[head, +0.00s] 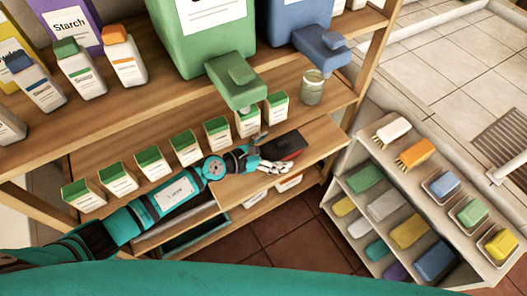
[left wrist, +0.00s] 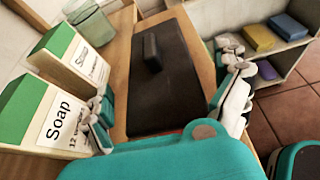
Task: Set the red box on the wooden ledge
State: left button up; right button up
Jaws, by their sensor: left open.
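The red box (head: 289,146) has a dark, nearly black top and a little red showing low on its side. It lies on a wooden ledge (head: 318,158) that juts out from the shelf unit. In the left wrist view the box (left wrist: 160,90) shows its dark top with a small raised handle. My left gripper (head: 268,155) is open at the box's near end. In the left wrist view its fingers (left wrist: 168,105) stand on either side of the box; I cannot tell whether they touch it. My right gripper is not in view.
Green-topped soap cartons (head: 184,146) stand in a row behind my left arm, two close to its fingers (left wrist: 65,60). A glass jar (head: 312,87) stands near the shelf's right end. A low rack (head: 352,210) with sponges and brushes stands at right.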

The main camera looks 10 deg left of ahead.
pick_arm(q)
jog(key=v, duration=1.1)
jog(key=shift+s+a+r, duration=0.3)
jog(key=shift+r, duration=0.05)
jog(key=shift+a+f, duration=0.1)
